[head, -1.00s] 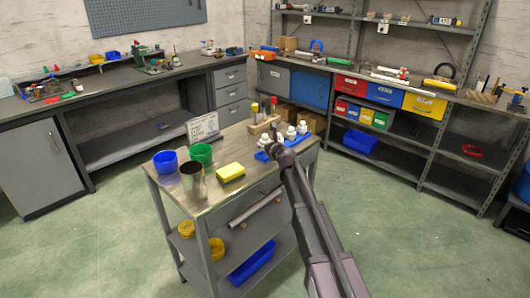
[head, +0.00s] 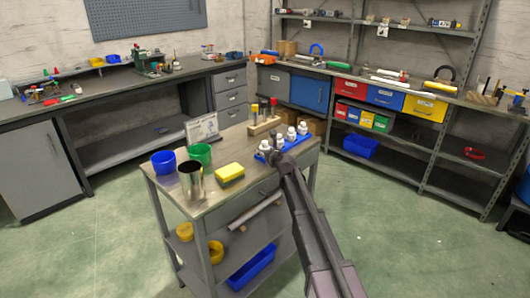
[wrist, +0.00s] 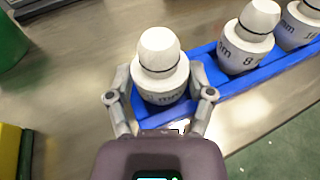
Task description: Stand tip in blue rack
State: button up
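A white tip (wrist: 160,75) with a dark band and a printed "mm" label stands upright at the left end of the blue rack (wrist: 235,92) in the wrist view. The two fingers of my gripper (wrist: 161,95) flank this tip closely on both sides. Whether the pads press on it or leave a thin gap I cannot tell. More white tips stand in the rack to the right, one marked 8 (wrist: 248,40). In the head view the blue rack (head: 297,143) sits at the cart top's far right corner, with my gripper (head: 270,153) at its near end.
The front right of the cart top is mostly clear.

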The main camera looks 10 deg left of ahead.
jog(key=shift+o, duration=0.5)
jog(key=shift+r, duration=0.25)
jog(key=p+v, duration=0.3)
jog(key=v, duration=0.9)
jog(key=shift+f, duration=0.1)
dwell(0.4)
jog(key=s+d+f+n+g+h, duration=0.2)
jog(key=s+d+f+n+g, duration=0.2)
jog(key=s+d+n, duration=0.3)
jog(key=s+d+f+n+g+h, duration=0.3)
jog(key=s+d+n, duration=0.4)
jog(key=s+n, duration=0.6)
jog(key=s+d+f+n+g+h, duration=0.2)
jog(key=s+d+f+n+g, duration=0.4)
jog(key=s+n, duration=0.4)
jog(key=shift+s+d+f, duration=0.5)
jog(key=shift+s+d, duration=0.25)
jog(key=shift+d, duration=0.1)
